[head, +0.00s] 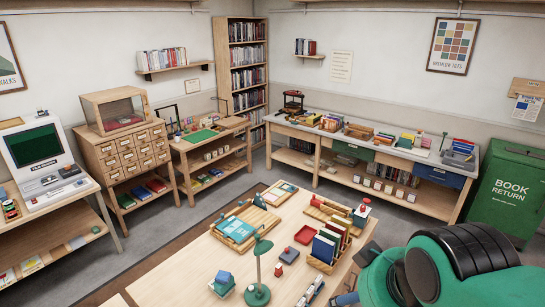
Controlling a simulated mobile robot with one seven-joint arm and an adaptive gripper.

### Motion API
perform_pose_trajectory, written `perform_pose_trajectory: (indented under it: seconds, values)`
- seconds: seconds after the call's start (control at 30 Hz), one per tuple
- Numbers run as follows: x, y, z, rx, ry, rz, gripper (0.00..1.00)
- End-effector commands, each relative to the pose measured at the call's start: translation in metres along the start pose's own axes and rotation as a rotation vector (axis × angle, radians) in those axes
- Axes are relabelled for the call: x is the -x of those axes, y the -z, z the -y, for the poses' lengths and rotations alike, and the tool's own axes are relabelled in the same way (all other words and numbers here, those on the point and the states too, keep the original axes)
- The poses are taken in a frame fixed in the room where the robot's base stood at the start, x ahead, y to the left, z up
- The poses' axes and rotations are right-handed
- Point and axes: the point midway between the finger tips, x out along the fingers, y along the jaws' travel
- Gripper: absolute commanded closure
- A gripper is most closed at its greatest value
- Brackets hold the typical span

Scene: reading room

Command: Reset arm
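A green and black part of my own arm fills the lower right of the head view, in front of the wooden table (205,252). My gripper cannot be made out in this view. The arm hides the right end of the table and part of the floor behind it.
Beyond are a long workbench (437,203), a green book return bin (506,192), a card-drawer cabinet (126,156) and grey floor (160,246).

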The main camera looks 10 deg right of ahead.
Motion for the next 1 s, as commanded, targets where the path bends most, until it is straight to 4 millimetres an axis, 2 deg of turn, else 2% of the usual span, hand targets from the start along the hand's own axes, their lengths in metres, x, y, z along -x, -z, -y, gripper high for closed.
perform_pose_trajectory:
  seconds: [0.03,0.6,0.8,1.0]
  values:
    - [-0.011,-0.006,0.0,0.0,0.0,0.0,0.34]
    - [-0.1,-0.054,0.0,0.0,0.0,0.0,0.34]
    - [-0.117,-0.063,0.0,0.0,0.0,0.0,0.34]
    - [-0.121,-0.065,0.0,0.0,0.0,0.0,0.34]
